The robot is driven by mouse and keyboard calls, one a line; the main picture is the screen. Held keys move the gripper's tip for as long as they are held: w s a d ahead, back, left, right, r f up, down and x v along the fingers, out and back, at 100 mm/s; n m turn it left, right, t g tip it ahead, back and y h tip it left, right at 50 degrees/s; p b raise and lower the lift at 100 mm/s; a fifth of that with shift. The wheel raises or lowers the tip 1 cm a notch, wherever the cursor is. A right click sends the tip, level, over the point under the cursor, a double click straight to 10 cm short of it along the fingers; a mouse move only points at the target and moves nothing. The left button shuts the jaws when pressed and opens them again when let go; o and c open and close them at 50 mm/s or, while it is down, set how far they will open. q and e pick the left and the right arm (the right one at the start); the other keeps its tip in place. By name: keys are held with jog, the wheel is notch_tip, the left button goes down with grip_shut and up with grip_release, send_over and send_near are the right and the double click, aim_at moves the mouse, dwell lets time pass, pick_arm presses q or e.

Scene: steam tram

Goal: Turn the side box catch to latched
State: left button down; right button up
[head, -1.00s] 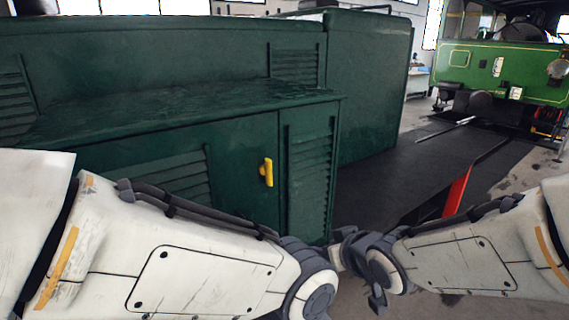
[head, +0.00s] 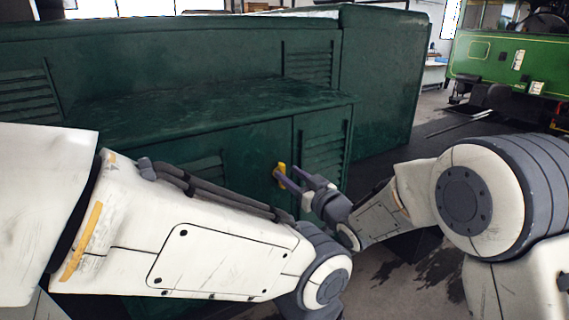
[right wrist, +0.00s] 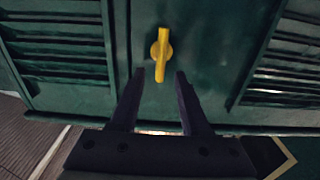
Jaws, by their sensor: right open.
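The side box (head: 235,150) is a dark green metal cabinet with louvred panels. Its yellow catch (head: 281,169) sits on the front door near the right edge, partly covered by my right gripper in the head view. In the right wrist view the catch (right wrist: 161,55) stands nearly upright on a round yellow base. My right gripper (head: 287,177) is open, its two dark fingers pointing at the catch. My left gripper is out of view.
A green tram (head: 510,65) stands at the back right. A taller green panel (head: 385,90) rises beyond the box. My left arm crosses the lower front of the head view. Dark floor (head: 400,270) lies open to the right of the box.

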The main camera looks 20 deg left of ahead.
jog(key=shift+p+x, duration=0.4)
jog(key=shift+x, duration=0.9)
grip_shut()
